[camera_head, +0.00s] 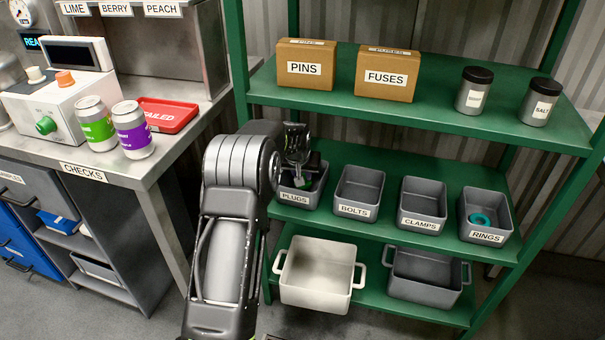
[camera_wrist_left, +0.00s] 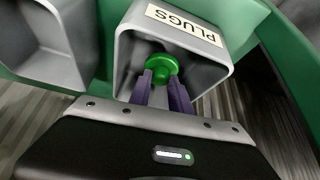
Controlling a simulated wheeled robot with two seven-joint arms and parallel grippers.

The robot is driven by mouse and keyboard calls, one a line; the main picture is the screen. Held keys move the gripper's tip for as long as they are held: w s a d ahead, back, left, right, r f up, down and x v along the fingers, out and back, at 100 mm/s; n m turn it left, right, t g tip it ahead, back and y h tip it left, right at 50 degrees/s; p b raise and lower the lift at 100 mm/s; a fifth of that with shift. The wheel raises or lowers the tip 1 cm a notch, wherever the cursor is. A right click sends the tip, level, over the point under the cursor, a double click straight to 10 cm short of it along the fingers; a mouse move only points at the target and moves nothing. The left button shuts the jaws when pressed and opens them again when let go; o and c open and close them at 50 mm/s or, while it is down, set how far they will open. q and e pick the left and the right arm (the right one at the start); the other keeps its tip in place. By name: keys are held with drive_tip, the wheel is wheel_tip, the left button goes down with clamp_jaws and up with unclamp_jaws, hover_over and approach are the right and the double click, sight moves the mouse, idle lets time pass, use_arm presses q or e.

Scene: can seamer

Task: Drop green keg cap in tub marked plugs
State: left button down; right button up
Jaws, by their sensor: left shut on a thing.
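The green keg cap (camera_wrist_left: 162,66) is between the fingertips of my left gripper (camera_wrist_left: 162,80), which is shut on it. In the left wrist view the cap is at the mouth of the grey tub marked PLUGS (camera_wrist_left: 131,55); I cannot tell how deep it sits. In the head view the PLUGS tub (camera_head: 294,198) is the leftmost on the middle green shelf, and my left gripper (camera_head: 300,182) reaches down over it. The cap is mostly hidden there by the gripper. My right gripper is not in view.
Grey tubs marked BOLTS (camera_head: 358,194), CLAMPS (camera_head: 423,203) and RINGS (camera_head: 487,215) stand to the right; RINGS holds a teal ring (camera_head: 480,220). The upper shelf holds PINS (camera_head: 305,68) and FUSES (camera_head: 386,76) boxes above the arm. Larger bins stand below.

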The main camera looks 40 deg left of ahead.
use_arm(q)
drive_tip(key=shift+f, duration=0.15)
drive_tip(key=shift+f+b, duration=0.45)
drive_tip(key=shift+f, duration=0.15)
drive_tip(key=c, duration=1.2)
unclamp_jaws()
drive_tip(key=shift+r, duration=0.2)
drive_tip(key=shift+r+p, duration=0.3)
drive_tip(key=shift+p, duration=0.1)
drive_tip(key=p+v, duration=0.1)
drive_tip(key=v, duration=1.1)
drive_tip(key=shift+r, duration=0.15)
